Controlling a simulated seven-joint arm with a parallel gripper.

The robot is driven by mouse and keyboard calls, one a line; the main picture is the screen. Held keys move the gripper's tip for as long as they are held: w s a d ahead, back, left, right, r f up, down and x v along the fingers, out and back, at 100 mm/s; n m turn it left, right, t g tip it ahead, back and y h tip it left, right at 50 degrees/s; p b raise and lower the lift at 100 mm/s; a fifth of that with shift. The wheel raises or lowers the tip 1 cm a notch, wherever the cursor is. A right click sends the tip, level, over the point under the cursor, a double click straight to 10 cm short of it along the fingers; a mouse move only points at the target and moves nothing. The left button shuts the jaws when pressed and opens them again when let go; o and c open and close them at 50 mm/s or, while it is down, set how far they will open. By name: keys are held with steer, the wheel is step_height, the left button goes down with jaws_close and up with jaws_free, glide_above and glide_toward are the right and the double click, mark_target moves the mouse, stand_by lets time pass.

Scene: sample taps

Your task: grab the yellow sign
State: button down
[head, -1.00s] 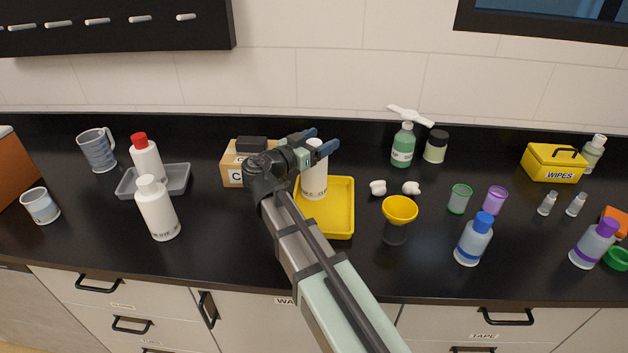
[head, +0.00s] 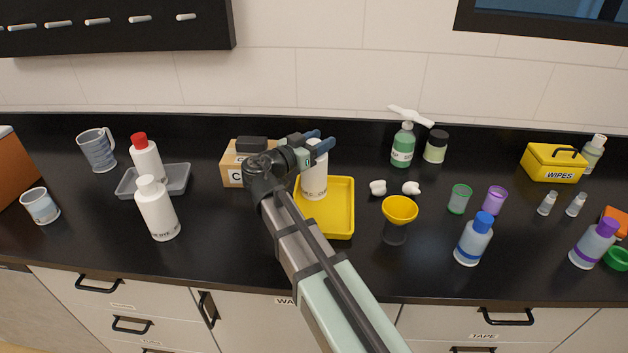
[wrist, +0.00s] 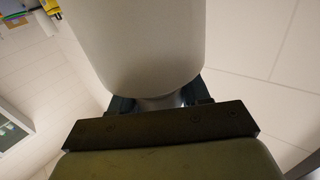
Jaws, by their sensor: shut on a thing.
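No yellow sign can be made out for certain. A small yellow thing (wrist: 50,5) shows at the top left edge of the wrist view, too cut off to identify. My gripper (head: 320,140) is shut on the top of a white bottle (head: 314,182), above the yellow tray (head: 340,225). The bottle is upright, and I cannot tell whether its base touches the tray. In the wrist view the white bottle (wrist: 140,45) fills the middle, with my gripper's fingers (wrist: 160,102) at its narrow end.
A cardboard box (head: 234,165) stands left of the tray. A yellow funnel (head: 400,210) and white lumps (head: 378,188) are to its right. A yellow wipes box (head: 553,165) stands far right. White bottles (head: 157,210) stand at left. The counter front near the tray is clear.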

stand_by(0.4)
step_height(320, 180, up, 9)
steer(key=shift+r, duration=0.2)
steer(key=shift+w+a+r+n+t+y, duration=0.1)
steer(key=shift+r+n+t+y, duration=0.1)
steer(key=shift+n+t+y, duration=0.65)
steer(key=shift+w+a+r+n+t+y, duration=0.15)
steer(key=shift+n+t+y, duration=0.35)
steer(key=shift+y, duration=0.65)
steer(key=shift+f, duration=4.95)
